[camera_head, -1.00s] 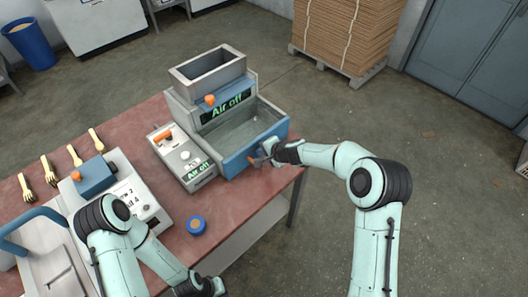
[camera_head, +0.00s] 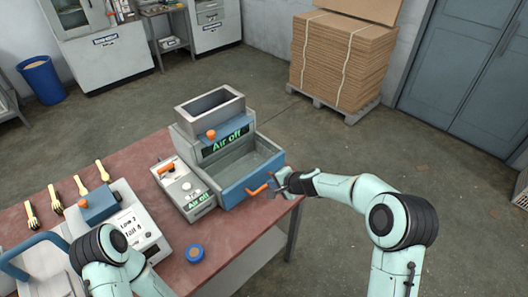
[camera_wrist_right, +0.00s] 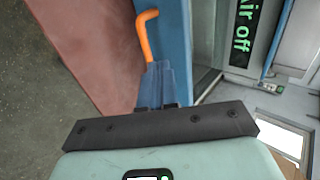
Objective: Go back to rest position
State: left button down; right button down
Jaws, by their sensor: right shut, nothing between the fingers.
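My right gripper (camera_head: 277,184) is shut and empty, just right of the orange handle (camera_head: 258,189) on the blue front of the press machine (camera_head: 250,160). In the right wrist view the shut fingers (camera_wrist_right: 160,84) appear close to the orange handle (camera_wrist_right: 147,35); I cannot tell whether they touch it. My right arm (camera_head: 350,195) reaches in from the lower right, beyond the table edge. My left arm (camera_head: 112,260) comes in at the lower left, over the table. Its gripper is out of the picture.
The floor right of the table is clear up to the cardboard stack (camera_head: 335,60).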

jog(key=s+d+f, duration=0.1)
jog(key=s+f, duration=0.1)
jog(key=f, duration=0.1)
jog(key=s+f+g+h, duration=0.1)
jog(key=s+f, duration=0.1)
jog(key=f, duration=0.1)
jog(key=s+d+f+n+g, duration=0.1)
jog(key=s+f, duration=0.1)
jog(key=f, duration=0.2)
jog(key=shift+d, duration=0.3)
jog(key=s+d+f+n+g+h, duration=0.1)
jog(key=s+d+f+n+g, duration=0.1)
jog(key=s+f, duration=0.65)
jog(key=s+d+f+n+g+h, duration=0.15)
jog(key=s+f, duration=0.45)
jog(key=s, duration=0.6)
jog(key=s+a+f+n+g+y, duration=0.1)
jog(key=s+a+n+g, duration=0.1)
jog(key=s, duration=0.9)
jog(key=shift+s+a+f, duration=0.2)
jog(key=shift+s+f, duration=0.1)
jog(key=shift+s, duration=0.1)
jog(key=shift+y, duration=0.25)
